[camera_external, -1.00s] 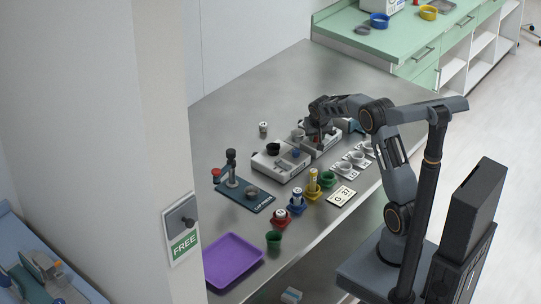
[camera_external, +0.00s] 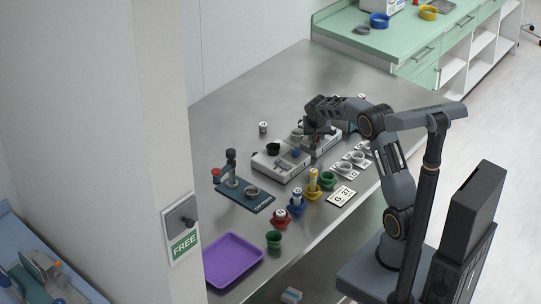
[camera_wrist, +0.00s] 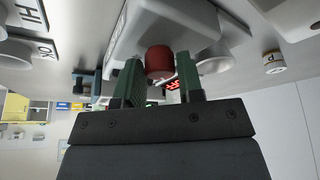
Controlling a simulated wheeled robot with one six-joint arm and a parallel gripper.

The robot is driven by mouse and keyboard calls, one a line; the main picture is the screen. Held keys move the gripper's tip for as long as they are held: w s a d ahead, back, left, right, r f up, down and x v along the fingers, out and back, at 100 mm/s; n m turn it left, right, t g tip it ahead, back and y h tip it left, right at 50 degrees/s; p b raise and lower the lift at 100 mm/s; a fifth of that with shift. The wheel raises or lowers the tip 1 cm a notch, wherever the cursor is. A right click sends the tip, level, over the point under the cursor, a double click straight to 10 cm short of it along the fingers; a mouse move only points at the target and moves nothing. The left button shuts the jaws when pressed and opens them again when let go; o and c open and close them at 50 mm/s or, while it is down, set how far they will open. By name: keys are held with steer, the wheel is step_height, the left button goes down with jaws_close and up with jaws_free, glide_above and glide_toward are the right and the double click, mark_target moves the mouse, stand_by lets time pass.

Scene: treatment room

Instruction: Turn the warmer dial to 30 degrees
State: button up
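The warmer appears to be the white box (camera_external: 333,138) under my gripper in the external view. Its underside-like pale body fills the top of the wrist view (camera_wrist: 170,25). The red dial (camera_wrist: 158,62) sticks out from it, between my two green fingertips. My gripper (camera_wrist: 159,68) has its fingers apart, one on each side of the dial, with only thin gaps showing. Contact with the dial cannot be made out. A red digital display (camera_wrist: 172,86) glows just behind the dial, partly hidden by a finger; its digits are unreadable. In the external view my gripper (camera_external: 313,152) hides the dial.
A second white device (camera_external: 281,166) with a blue knob stands just left of my gripper. White cup holders (camera_external: 352,163), coloured cups (camera_external: 328,181) and a number card (camera_external: 341,196) lie nearer the front edge. A purple tray (camera_external: 232,260) is farther left.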

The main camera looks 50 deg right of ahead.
steer(key=o, duration=0.3)
steer(key=shift+o, duration=0.2)
steer(key=v, duration=1.3)
steer(key=shift+r, duration=0.4)
steer(key=shift+a, duration=0.1)
steer(key=s+a+f+n+g+y, duration=0.1)
steer(key=s+a+f+n, duration=0.2)
steer(key=s+f+n, duration=0.1)
steer(key=s+a+r+n+t+y+p, duration=0.1)
steer(key=s+a+r+n+p, duration=0.1)
steer(key=s+a, duration=0.5)
steer(key=s+a+r+n+y+p, duration=0.1)
steer(key=s+a+r+n+p, duration=0.1)
steer(key=s+a, duration=0.6)
steer(key=shift+s+r+n+t+y+p, duration=0.3)
steer(key=shift+s+n+p, duration=0.5)
steer(key=shift+s, duration=1.95)
